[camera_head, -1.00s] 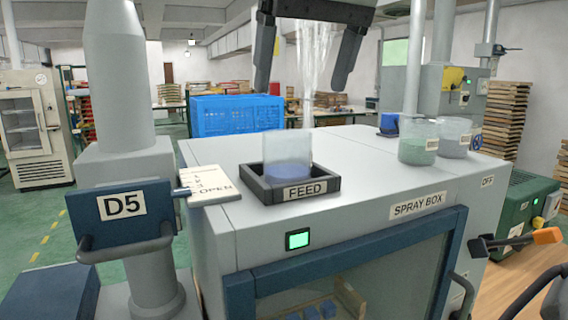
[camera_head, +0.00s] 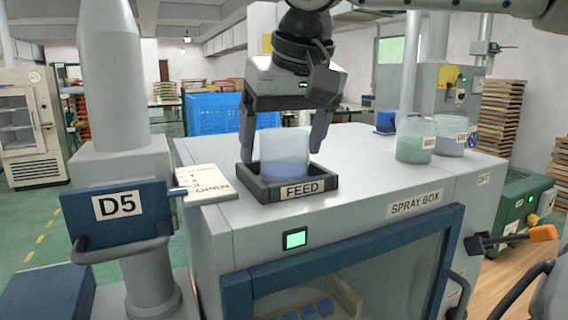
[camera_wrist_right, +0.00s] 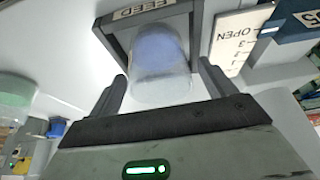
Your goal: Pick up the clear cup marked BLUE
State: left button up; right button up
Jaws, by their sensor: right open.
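A clear cup with blue contents (camera_head: 285,154) stands upright in the black FEED tray (camera_head: 262,190) on top of the spray box. No BLUE marking can be read on it. My right gripper (camera_head: 283,150) points down behind the cup, with its open fingers to either side of it. In the right wrist view the cup (camera_wrist_right: 162,68) lies ahead of and between the open fingers (camera_wrist_right: 163,82); I cannot tell whether they touch it. My left gripper is not in view.
A cup with green contents (camera_head: 415,142) and a greyish cup (camera_head: 451,136) stand at the right on the spray box (camera_head: 350,172). A card marked OPEN (camera_head: 206,184) lies left of the tray.

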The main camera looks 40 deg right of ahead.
jog(key=c, duration=1.2)
jog(key=shift+r, duration=0.2)
